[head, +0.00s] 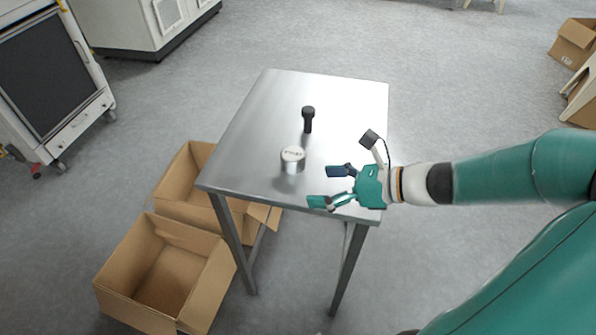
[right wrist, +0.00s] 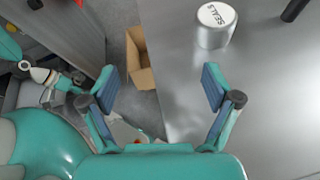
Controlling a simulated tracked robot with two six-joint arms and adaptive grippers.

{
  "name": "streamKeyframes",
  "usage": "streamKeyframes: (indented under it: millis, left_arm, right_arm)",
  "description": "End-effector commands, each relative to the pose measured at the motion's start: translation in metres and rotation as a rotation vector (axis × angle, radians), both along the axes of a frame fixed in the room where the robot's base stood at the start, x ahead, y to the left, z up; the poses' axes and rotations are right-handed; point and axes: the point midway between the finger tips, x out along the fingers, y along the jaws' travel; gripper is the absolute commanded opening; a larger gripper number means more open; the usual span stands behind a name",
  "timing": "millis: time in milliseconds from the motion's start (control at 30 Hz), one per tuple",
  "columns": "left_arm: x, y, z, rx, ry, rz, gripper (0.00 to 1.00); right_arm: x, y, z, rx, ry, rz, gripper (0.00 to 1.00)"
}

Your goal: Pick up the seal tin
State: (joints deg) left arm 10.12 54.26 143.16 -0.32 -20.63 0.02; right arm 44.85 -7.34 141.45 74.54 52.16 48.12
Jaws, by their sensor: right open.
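The seal tin (head: 292,160) is a short silver cylinder with a white lid lettered in dark print. It stands upright on the metal table (head: 265,110), left of its middle. In the right wrist view the tin (right wrist: 215,27) is beyond the right-hand finger, and its lid reads SEALS. My right gripper (head: 322,187) is open and empty, to the right of and nearer than the tin, apart from it. Its spread fingers (right wrist: 158,85) show in the right wrist view. A small teal and white arm part, probably my left arm (right wrist: 42,76), shows there too; its jaws are unclear.
A black bolt-like object (head: 308,118) stands on the table behind the tin. Two open cardboard boxes (head: 133,242) (head: 180,180) are on the floor left of the table. Another box (head: 572,42) is at the far right. The table's back half is mostly clear.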

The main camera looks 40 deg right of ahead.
Motion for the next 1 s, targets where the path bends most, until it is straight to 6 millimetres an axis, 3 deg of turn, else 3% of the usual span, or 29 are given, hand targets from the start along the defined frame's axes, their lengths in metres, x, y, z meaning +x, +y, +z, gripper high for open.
streamKeyframes:
  millis: [33, 100, 300, 467, 800, 1000]
  left_arm:
    - [0.000, 0.000, -0.018, 0.000, 0.000, 0.000, 0.40]
    - [0.000, 0.000, -0.025, 0.000, 0.000, 0.000, 0.40]
    - [0.000, 0.000, -0.033, 0.000, 0.000, 0.000, 0.40]
    - [0.000, 0.000, -0.036, 0.000, -0.001, 0.000, 0.40]
    - [0.000, 0.000, -0.052, 0.000, 0.000, 0.000, 0.40]
    - [0.000, 0.000, -0.056, 0.000, 0.000, 0.000, 0.40]
  right_arm:
    - [-0.006, -0.021, -0.001, -0.034, -0.034, -0.076, 0.88]
    - [-0.012, -0.040, 0.009, -0.066, -0.067, -0.150, 0.88]
    - [-0.019, -0.060, 0.024, -0.112, -0.111, -0.242, 0.88]
    - [-0.002, -0.055, 0.018, -0.114, -0.114, -0.240, 0.88]
    - [0.059, -0.036, -0.011, -0.113, -0.110, -0.239, 0.88]
    - [0.079, -0.031, -0.017, -0.115, -0.112, -0.244, 0.88]
